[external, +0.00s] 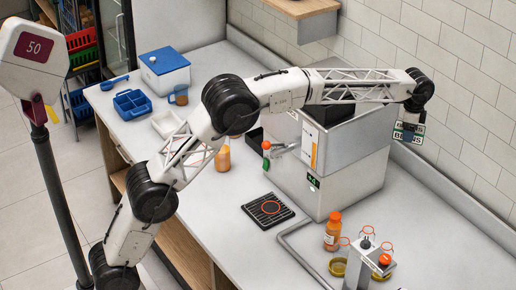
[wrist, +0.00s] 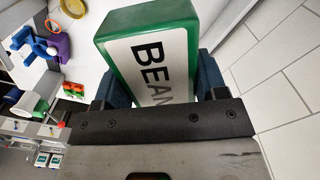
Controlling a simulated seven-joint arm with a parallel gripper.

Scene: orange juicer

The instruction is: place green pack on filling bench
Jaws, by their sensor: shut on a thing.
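In the external view the pack (external: 407,136) is held high at the right, beyond the large grey machine and near the tiled wall. My gripper (external: 410,122) shows there small, and its fingers are partly hidden. The long white counter (external: 225,200) runs below; I cannot tell which surface is the filling bench.
The grey boxy machine (external: 345,185) stands under my arm. An orange-capped bottle (external: 332,232) and a small dispenser (external: 370,262) stand at the front right. A black drip tray (external: 268,210) lies on the counter. A wall shelf (external: 300,8) is at the top. More green packs (wrist: 48,160) show at lower left.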

